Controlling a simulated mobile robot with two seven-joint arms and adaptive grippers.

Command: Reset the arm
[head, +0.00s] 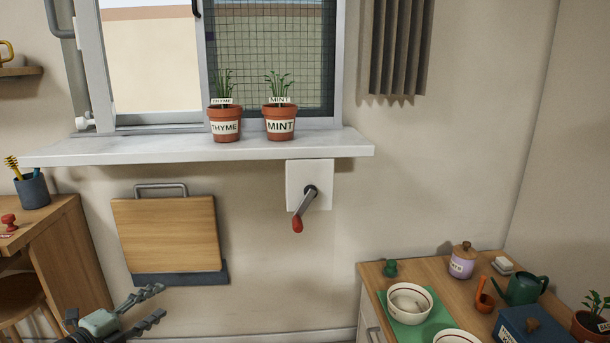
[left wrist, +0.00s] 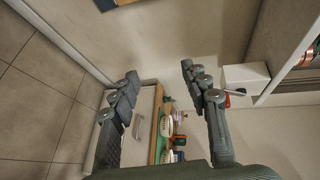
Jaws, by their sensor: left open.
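My left gripper (head: 156,303) shows at the lower left of the head view, below the wooden board, open with nothing between its fingers. My right gripper is in neither view.
A crank with a red knob (head: 297,224) sticks out from a white wall plate (head: 294,184) under the sill (head: 200,148). A wooden board (head: 168,232) hangs on the wall. A counter (head: 375,283) with bowls stands at right. The wall between board and counter is clear.

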